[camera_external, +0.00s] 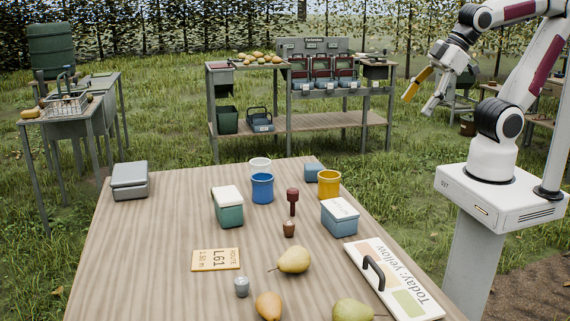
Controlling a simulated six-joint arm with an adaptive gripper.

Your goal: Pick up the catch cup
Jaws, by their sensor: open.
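Several cup-like containers stand on the wooden table (160,240), and I cannot tell which is the catch cup. A blue cup (262,189) stands at the back middle, with a white-rimmed one (259,164) partly hidden behind it. A yellow cup (329,184) stands to their right. A small grey metal cup-like piece (241,287) is near the front. My gripper (418,105) is raised at the upper right, beyond the table's right side. It is open, with nothing visible between its fingers, and far from all the cups.
Lidded boxes (228,212) (340,217), a dark red tool (292,200), a small brown pot (289,229) and pears (293,260) share the table. A "Today: yellow" board (392,280) with a dark handle lies at the right. The left of the table is mostly clear.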

